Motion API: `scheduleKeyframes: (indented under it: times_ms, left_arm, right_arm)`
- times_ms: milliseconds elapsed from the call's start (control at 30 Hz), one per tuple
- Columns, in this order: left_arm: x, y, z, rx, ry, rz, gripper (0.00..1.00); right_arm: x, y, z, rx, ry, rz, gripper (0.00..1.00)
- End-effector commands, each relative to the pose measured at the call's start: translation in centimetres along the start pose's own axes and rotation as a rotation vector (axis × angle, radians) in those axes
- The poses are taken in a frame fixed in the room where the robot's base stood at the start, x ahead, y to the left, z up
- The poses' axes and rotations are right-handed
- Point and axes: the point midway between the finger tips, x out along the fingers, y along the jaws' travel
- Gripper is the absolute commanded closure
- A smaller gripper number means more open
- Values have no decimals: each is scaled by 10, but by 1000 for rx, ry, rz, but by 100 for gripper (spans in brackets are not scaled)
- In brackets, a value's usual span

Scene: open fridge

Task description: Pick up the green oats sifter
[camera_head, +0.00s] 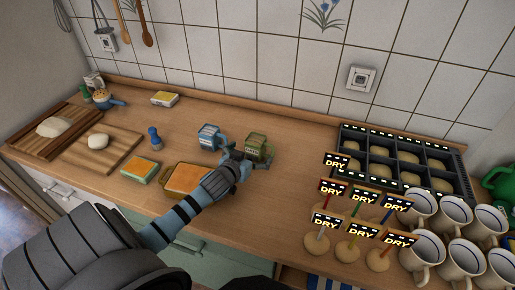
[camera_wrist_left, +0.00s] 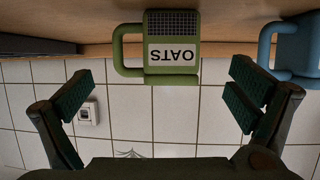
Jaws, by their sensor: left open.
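The green oats sifter (camera_head: 258,146) stands upright on the wooden counter, near the tiled wall, in the head view. In the left wrist view the green sifter (camera_wrist_left: 172,62) appears upside down, with its "OATS" label facing the camera and its handle at the left. My left gripper (camera_head: 240,156) is just in front of and left of the sifter in the head view. In the left wrist view its two fingers (camera_wrist_left: 160,95) are spread wide, with the sifter beyond and between them, and nothing is held. My right gripper is not in view.
A blue sifter (camera_head: 209,138) stands close to the left of the green one. A dark crate of dough balls (camera_head: 455,172), several "DRY" signs and white mugs (camera_head: 457,212) fill the right side. Counter between sifter and crate is clear.

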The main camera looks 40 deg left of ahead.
Motion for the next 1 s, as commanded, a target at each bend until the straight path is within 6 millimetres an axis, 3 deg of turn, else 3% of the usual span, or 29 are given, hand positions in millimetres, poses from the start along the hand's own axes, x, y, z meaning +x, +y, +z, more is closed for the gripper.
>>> scheduleKeyframes:
  times_ms: [167,400,667,900,1000]
  left_arm:
    - [19,1,1,0,0,0,0]
    - [63,6,6,0,0,2,0]
    - [68,6,4,2,0,4,2]
    - [68,6,4,2,0,4,40]
    - [68,6,3,2,1,4,51]
  right_arm:
    - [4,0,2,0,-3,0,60]
    - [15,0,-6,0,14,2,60]
    - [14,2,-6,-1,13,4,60]
    - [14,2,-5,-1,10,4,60]
    - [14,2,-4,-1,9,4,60]
